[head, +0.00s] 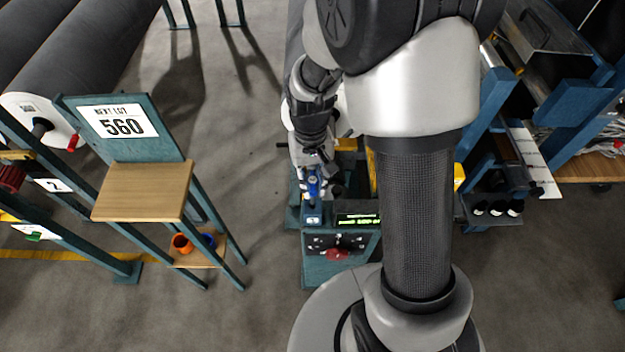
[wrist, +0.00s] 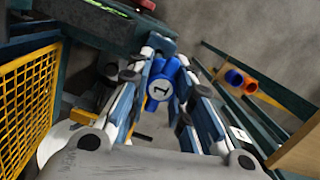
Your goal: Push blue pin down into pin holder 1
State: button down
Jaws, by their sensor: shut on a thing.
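The blue pin (wrist: 168,69) is between the fingers of my gripper (wrist: 172,82) in the wrist view, with a white disc marked 1 facing the camera. In the head view my gripper (head: 313,180) is over the left side of a teal control stand, with blue showing at its fingers. A small blue block with a white mark (head: 312,218) sits just below the gripper on the stand's left corner; I cannot tell for sure that it is pin holder 1. My gripper is shut on the pin. The pin's lower end is hidden, so its depth in any holder cannot be told.
The control stand (head: 341,262) has a lit green display (head: 358,219) and a red button (head: 337,254). A yellow mesh guard (wrist: 27,95) is close at left in the wrist view. Orange (head: 181,243) and blue (head: 208,241) cups sit on a low shelf at left.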

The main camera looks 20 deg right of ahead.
aim_at(313, 203)
jog(key=shift+f, duration=0.25)
dwell(0.4)
jog(key=shift+f+b, duration=2.3)
jog(key=shift+f, duration=1.05)
jog(key=shift+f, duration=0.2)
jog(key=c, duration=1.3)
grip_release()
jog(key=shift+c, duration=0.2)
jog(key=shift+r, duration=0.1)
jog(key=r, duration=0.4)
jog(key=w+r, duration=0.1)
jog(key=r, duration=0.6)
jog(key=shift+w+d+r, duration=0.1)
jog(key=shift+w+r, duration=0.1)
jog(key=shift+r, duration=0.2)
